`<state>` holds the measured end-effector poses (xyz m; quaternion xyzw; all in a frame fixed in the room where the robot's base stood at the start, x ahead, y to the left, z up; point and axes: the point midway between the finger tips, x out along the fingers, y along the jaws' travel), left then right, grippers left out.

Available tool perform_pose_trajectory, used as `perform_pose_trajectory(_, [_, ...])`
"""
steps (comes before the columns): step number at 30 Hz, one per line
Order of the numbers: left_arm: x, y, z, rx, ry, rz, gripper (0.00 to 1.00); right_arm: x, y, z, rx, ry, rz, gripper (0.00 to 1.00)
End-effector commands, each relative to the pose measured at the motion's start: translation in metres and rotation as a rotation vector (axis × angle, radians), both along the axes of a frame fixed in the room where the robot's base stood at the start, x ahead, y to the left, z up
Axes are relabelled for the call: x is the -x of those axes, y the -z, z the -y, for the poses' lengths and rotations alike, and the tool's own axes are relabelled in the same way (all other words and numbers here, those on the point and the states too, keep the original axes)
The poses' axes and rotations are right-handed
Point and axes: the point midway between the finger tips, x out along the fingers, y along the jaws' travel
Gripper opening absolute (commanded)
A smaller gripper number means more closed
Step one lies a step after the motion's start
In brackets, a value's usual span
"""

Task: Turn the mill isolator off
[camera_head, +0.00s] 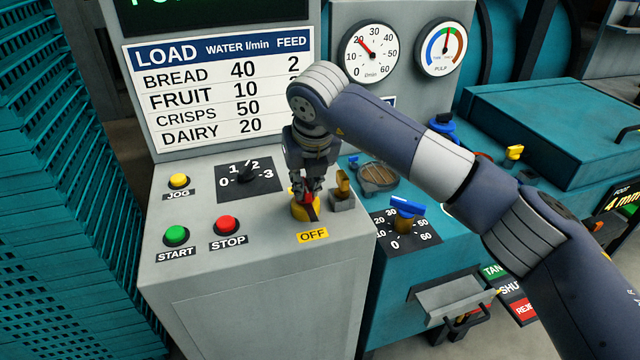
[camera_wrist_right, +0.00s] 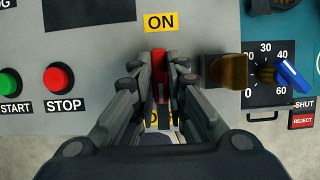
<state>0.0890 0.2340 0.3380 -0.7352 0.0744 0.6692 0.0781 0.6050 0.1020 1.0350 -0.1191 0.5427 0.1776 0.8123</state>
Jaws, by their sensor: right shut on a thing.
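My right gripper (camera_head: 305,190) points down and is shut on the red handle, one finger on each side, also seen in the wrist view (camera_wrist_right: 160,70). My left gripper is not in view.
A brass-coloured block (camera_head: 342,184) stands close to the right of the isolator. The green START button (camera_head: 176,236), red STOP button (camera_head: 228,224), yellow JOG button (camera_head: 179,181) and black selector knob (camera_head: 246,173) are to the left. A blue-handled dial (camera_head: 407,206) is at right.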

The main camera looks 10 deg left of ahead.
Motion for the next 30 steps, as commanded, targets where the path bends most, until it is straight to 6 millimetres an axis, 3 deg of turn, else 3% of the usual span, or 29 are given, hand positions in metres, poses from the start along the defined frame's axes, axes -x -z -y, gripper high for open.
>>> perform_pose_trajectory(13, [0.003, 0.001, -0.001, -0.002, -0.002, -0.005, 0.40, -0.001, -0.002, -0.002, -0.004, 0.009, 0.003, 0.00])
perform_pose_trajectory(14, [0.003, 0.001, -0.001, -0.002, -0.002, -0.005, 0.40, -0.001, -0.002, -0.002, -0.004, 0.009, 0.003, 0.20])
perform_pose_trajectory(16, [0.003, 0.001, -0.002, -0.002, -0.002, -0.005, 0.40, 0.000, -0.002, -0.002, -0.003, 0.008, 0.002, 0.33])
perform_pose_trajectory(26, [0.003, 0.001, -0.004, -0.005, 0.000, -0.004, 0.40, 0.000, -0.001, -0.002, -0.002, 0.006, 0.000, 0.33])
perform_pose_trajectory(30, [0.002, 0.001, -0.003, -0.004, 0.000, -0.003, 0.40, 0.003, -0.012, 0.000, -0.002, 0.006, 0.004, 0.33])
